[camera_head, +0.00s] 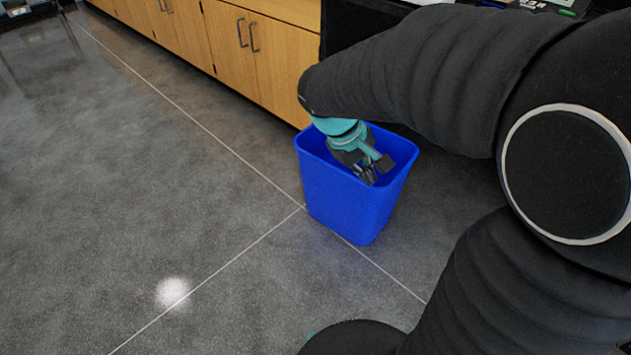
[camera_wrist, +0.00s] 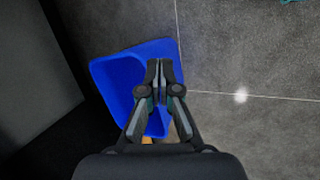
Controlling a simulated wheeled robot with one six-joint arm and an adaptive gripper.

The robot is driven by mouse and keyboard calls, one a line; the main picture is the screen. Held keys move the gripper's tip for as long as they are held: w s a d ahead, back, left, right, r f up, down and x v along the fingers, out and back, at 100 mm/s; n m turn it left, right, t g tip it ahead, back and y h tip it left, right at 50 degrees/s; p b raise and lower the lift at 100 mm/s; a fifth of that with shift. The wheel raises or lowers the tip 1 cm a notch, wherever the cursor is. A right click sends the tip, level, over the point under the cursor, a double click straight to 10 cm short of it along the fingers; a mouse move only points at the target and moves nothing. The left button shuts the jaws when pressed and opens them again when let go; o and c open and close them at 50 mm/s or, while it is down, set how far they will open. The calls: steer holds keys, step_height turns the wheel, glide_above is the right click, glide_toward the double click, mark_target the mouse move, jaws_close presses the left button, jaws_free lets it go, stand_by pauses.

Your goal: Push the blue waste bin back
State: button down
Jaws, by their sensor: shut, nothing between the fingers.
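The blue waste bin (camera_head: 350,203) stands upright on the grey floor beside the wooden cabinets, at the front of a dark opening. My gripper (camera_head: 372,172) is over the bin's open top in the head view, with its fingers pointing down. In the wrist view the bin (camera_wrist: 118,80) lies beneath my gripper (camera_wrist: 158,64), whose two fingers are close together with nothing between them. The fingertips appear near the bin's rim on the side facing the open floor. I cannot tell whether they touch it. My arm and gripper hide part of the bin's far rim.
Wooden cabinets (camera_head: 243,45) with dark handles run along the back to the upper left. A dark recess (camera_head: 343,38) lies behind the bin under the counter. The tiled floor (camera_head: 130,180) to the left and front is clear.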

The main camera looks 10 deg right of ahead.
steer(key=w+a+f+n+h+b, duration=0.1)
steer(key=w+a+f+n+h, duration=0.3)
steer(key=w+f, duration=0.6)
steer(key=w+a+f+n+h+b, duration=0.1)
steer(key=w+f+n+h, duration=0.5)
steer(key=f, duration=0.7)
steer(key=w+a+f+n+t, duration=0.2)
steer(key=f, duration=0.4)
steer(key=w+a+f+n+t, duration=0.1)
steer(key=a+f+n+t, duration=0.15)
steer(key=f, duration=0.35)
steer(key=n+t, duration=0.6)
glide_toward(330, 215)
steer(key=shift+y, duration=0.3)
steer(key=x, duration=0.7)
steer(key=shift+s+d+r, duration=0.1)
steer(key=shift+d+r, duration=0.1)
steer(key=shift+r, duration=0.15)
steer(key=shift+b, duration=0.3)
